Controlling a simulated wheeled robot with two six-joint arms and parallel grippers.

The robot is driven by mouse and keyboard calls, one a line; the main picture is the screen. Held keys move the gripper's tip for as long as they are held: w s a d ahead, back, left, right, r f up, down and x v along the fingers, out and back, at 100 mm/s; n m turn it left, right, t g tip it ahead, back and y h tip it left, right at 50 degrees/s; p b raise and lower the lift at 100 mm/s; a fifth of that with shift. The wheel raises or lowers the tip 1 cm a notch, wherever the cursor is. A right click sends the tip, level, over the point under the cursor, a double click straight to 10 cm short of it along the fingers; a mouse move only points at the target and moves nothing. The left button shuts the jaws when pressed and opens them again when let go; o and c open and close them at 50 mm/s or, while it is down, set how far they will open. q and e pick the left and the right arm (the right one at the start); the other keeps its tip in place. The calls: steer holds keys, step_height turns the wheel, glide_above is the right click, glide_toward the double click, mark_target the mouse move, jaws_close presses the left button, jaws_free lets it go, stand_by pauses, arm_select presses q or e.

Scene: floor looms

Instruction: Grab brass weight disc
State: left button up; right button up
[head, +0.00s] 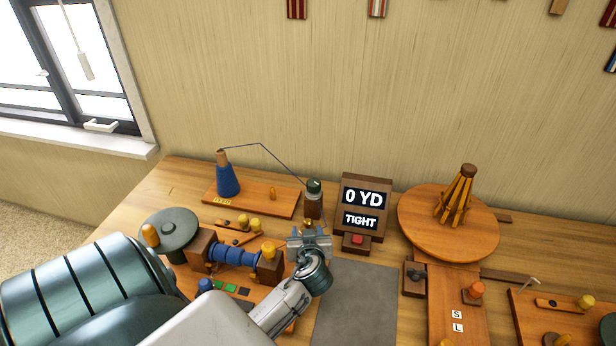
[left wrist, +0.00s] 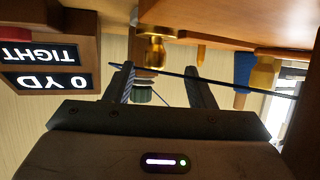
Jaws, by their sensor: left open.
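A shiny brass piece (left wrist: 152,50), which looks like the brass weight disc, shows in the upside-down left wrist view, against a wooden part. In the head view a small brass bit (head: 308,224) shows just beyond my left gripper (head: 308,241). My left gripper is open, its two dark fingers (left wrist: 158,68) apart and pointing towards the brass piece. The brass piece lies ahead of the gap, nearer one finger. I cannot tell whether it touches that finger. The gripper hides part of the area below it in the head view. My right gripper is not in view.
A dark yarn line crosses near the fingers in the wrist view. Behind stand a dark-capped wooden post (head: 314,198), a blue yarn cone (head: 228,182) and a display box (head: 364,195) reading "0 YD TIGHT". A blue-wound spool (head: 234,256) is at left. A grey mat (head: 355,305) lies clear at right.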

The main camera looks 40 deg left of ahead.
mark_target(308, 227)
arm_select(q)
steer(key=p+x, duration=0.1)
steer(key=x, duration=0.1)
steer(key=p+x, duration=0.1)
steer(key=x, duration=0.1)
steer(key=shift+w+f, duration=0.2)
steer(key=shift+w, duration=0.25)
steer(key=shift+w+a+f, duration=0.25)
steer(key=shift+c, duration=0.2)
jaws_close()
